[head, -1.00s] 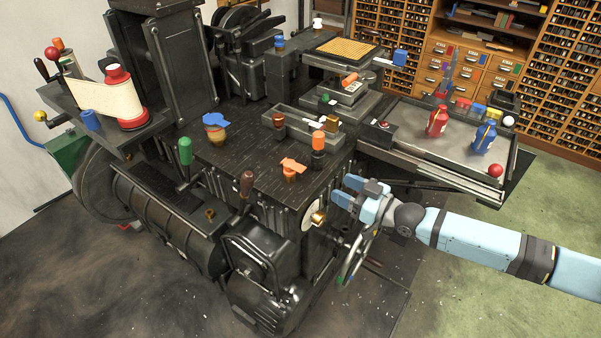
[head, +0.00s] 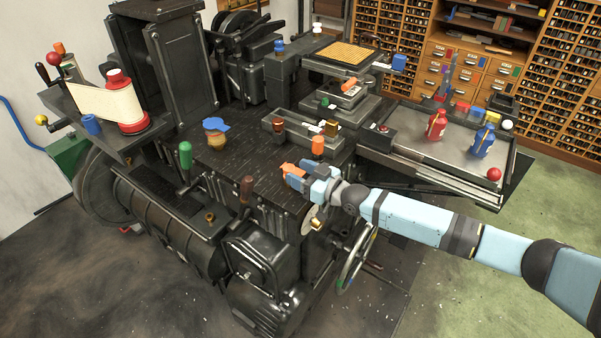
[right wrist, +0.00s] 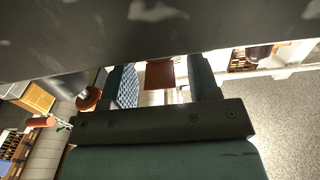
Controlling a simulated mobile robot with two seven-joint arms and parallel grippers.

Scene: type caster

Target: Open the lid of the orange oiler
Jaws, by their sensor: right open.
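The orange oiler (head: 291,168) stands near the front right edge of the dark machine top. In the head view its orange lid shows at the tips of my right gripper, and the gripper hides most of its body. My right gripper (head: 302,177) is open and reaches in from the right at lid height. In the right wrist view an orange-red part (right wrist: 160,73), apparently the lid, shows between the two spread fingers (right wrist: 163,84). I cannot tell whether the fingers touch it. My left gripper is not in view.
An orange-topped cylinder (head: 317,146) stands close behind the gripper. A jar with a blue lid (head: 215,130) stands to the left on the machine top. A brown-handled lever (head: 246,188) rises at the front. A grey trough (head: 290,130) lies behind.

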